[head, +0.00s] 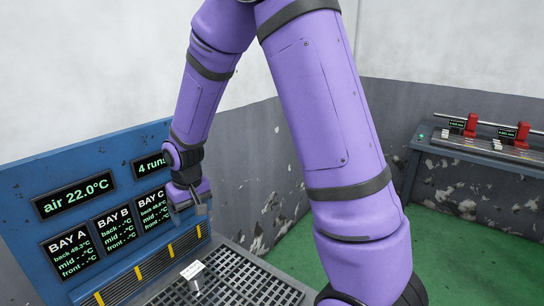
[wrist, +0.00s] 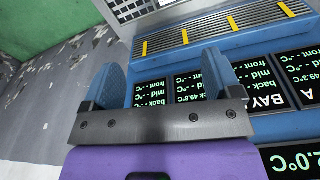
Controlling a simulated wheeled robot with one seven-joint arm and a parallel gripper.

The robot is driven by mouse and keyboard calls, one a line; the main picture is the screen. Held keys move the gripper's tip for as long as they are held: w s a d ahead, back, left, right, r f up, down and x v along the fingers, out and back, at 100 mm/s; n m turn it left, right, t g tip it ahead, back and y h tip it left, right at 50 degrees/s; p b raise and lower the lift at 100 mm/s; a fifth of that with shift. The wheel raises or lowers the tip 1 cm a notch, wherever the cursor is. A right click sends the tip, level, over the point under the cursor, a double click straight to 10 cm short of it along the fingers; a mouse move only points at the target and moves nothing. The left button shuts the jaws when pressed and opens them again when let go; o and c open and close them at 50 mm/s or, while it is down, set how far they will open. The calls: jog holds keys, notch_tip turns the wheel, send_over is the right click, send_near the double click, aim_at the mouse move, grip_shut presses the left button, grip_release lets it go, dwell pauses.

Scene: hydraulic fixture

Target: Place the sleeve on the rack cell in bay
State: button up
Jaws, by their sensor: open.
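My gripper (head: 196,200) is in front of the lower right part of a blue panel, near the BAY C display (head: 153,210). In the wrist view my gripper (wrist: 163,65) has its two blue fingers spread wide, with nothing between them. The bay displays show behind and between the fingers, upside down. The BAY A display (head: 73,248) and BAY B display (head: 113,228) are left of BAY C. I cannot make out a sleeve in either view. The cells of the bays cannot be told apart from here.
A ledge with yellow stripes (head: 138,272) runs along the panel's foot. A bench (head: 480,148) with red fixtures stands at the far right. Green floor is clear between.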

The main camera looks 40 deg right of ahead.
jog(key=s+d+r+t, duration=0.1)
jog(key=s+d+r, duration=0.1)
jog(key=s+r, duration=0.45)
jog(key=s+d+r+t, duration=0.1)
jog(key=s+r, duration=0.3)
jog(key=r, duration=0.6)
jog(key=s+r+t, duration=0.1)
jog(key=s+r, duration=0.2)
jog(key=s, duration=0.5)
jog(key=s+d+r+t, duration=0.1)
jog(key=s+r, duration=0.3)
jog(key=s, duration=0.4)
jog(key=shift+s+d, duration=0.15)
jog(key=shift+d, duration=0.15)
